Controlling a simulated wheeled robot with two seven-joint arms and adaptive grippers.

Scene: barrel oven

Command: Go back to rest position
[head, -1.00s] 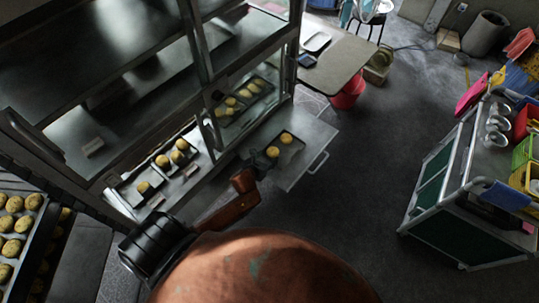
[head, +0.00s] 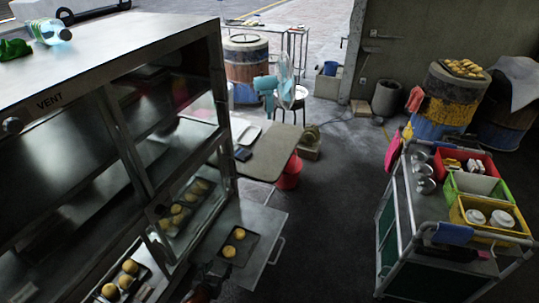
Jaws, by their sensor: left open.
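My left gripper (head: 212,269) shows only as a small dark shape at the bottom of the head view, with a bit of my orange arm below it. It is beside the near left edge of the pulled-out metal shelf (head: 262,222) of the display cabinet. A dark tray (head: 250,248) with two round buns (head: 234,242) lies on that shelf, to the right of and beyond the gripper. I see nothing held in the gripper; its fingers are dark and hard to make out. My right gripper is out of view.
The glass-fronted cabinet (head: 110,48) fills the left, with more buns on trays inside. A small table (head: 268,155) and red bucket (head: 290,172) stand beyond the shelf. A cart (head: 398,215) with coloured bins is at right. The floor between is clear.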

